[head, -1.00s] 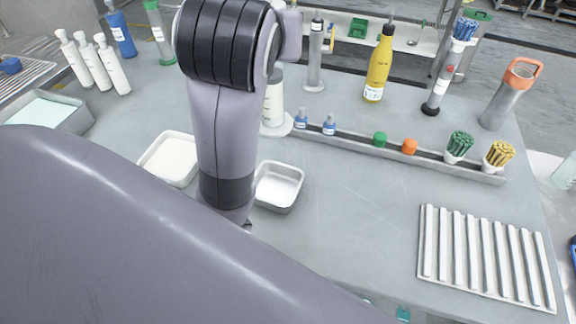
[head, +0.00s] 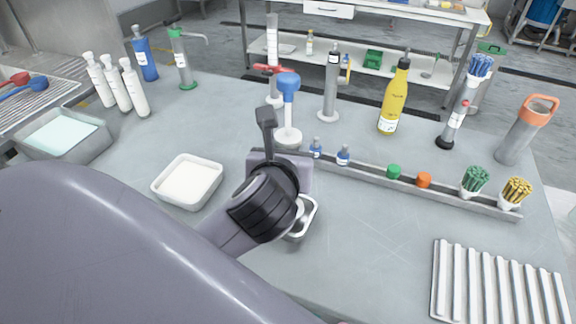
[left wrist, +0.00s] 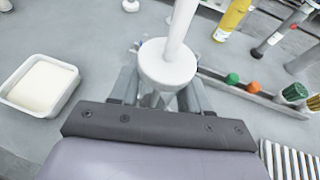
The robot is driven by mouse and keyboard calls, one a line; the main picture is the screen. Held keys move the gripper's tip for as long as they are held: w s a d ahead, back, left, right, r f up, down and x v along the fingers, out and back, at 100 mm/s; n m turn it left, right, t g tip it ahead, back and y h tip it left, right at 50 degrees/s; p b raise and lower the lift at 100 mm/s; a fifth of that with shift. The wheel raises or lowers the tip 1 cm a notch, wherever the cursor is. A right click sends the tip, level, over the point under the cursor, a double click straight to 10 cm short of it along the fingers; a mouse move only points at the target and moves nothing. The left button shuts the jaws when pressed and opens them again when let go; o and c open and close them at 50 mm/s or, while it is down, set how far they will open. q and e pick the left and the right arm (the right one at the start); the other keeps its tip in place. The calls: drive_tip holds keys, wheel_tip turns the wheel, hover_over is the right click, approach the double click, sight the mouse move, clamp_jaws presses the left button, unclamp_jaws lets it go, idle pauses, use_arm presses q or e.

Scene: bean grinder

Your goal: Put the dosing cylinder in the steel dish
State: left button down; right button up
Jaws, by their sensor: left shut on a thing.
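The dosing cylinder (head: 288,112), a white upright piece with a blue top and a wide round flange, stands out beyond my left gripper (head: 277,148). In the left wrist view its white shaft and flange (left wrist: 167,68) are between the two fingers of my left gripper (left wrist: 160,95), which is shut on it. Its lower end is hidden, so I cannot tell whether it touches the table. The small steel dish (head: 311,214) is on the table just below my left gripper, partly covered by the wrist. My right gripper is not in view.
A tray with white contents (head: 187,181) lies left of the arm. A long grey rack (head: 440,193) with caps and brush-like bundles runs right. A yellow bottle (head: 394,100) and tall cylinders stand behind. A ribbed rack (head: 500,285) lies front right; the table before it is clear.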

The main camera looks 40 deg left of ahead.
use_arm(q)
drive_tip(key=shift+f, duration=1.95)
drive_tip(key=shift+f, duration=0.2)
drive_tip(key=c, duration=0.5)
unclamp_jaws()
drive_tip(key=shift+r, duration=0.15)
